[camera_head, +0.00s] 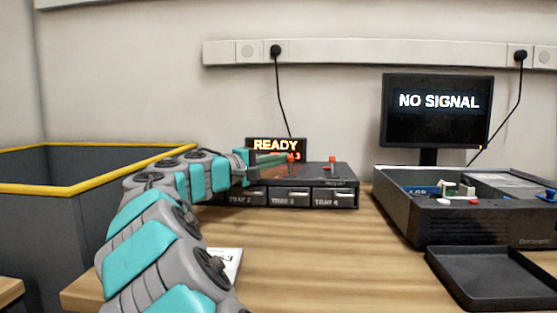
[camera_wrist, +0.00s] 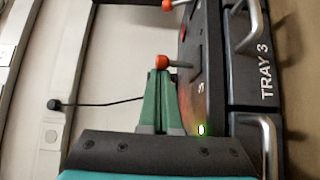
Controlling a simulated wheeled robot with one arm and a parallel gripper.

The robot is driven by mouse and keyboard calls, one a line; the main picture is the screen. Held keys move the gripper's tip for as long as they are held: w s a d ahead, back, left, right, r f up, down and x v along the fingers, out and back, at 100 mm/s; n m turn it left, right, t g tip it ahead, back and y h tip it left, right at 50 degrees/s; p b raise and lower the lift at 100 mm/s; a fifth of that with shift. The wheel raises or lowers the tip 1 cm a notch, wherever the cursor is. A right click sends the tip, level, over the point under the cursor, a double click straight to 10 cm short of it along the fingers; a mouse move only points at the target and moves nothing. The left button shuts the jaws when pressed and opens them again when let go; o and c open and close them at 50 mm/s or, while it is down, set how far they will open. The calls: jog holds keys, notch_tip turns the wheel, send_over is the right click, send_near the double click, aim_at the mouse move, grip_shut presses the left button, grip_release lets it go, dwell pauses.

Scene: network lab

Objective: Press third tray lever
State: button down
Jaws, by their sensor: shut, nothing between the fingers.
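The dark tray unit (camera_head: 345,178) stands on the table with fronts labelled TRAY 2, TRAY 3 and TRAY 4. In the wrist view, the TRAY 3 front (camera_wrist: 262,90) is at the right. A lever with an orange knob (camera_wrist: 162,62) on a grey stem lines up roughly with that tray. My gripper (camera_wrist: 161,74) is shut and empty, its green fingertips right at this knob; I cannot tell whether they touch. In the head view, my gripper (camera_head: 288,158) reaches over the unit's top from the left. Another red lever (camera_head: 332,160) stands to its right.
A sign (camera_head: 275,146) reading READY stands behind the unit, partly hidden. A yellow-rimmed bin (camera_head: 60,187) is at left. A monitor (camera_head: 437,110) shows NO SIGNAL above an open case (camera_head: 470,225) at right. A black tray (camera_head: 485,280) lies in front.

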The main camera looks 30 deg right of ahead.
dwell(0.5)
jog(key=a+f, duration=0.1)
jog(key=a, duration=0.2)
jog(key=a+f+b, duration=0.1)
jog(key=a, duration=0.2)
jog(key=s+a+f, duration=0.1)
jog(key=a, duration=0.2)
jog(key=shift+a+f, duration=0.2)
jog(key=shift+f, duration=0.05)
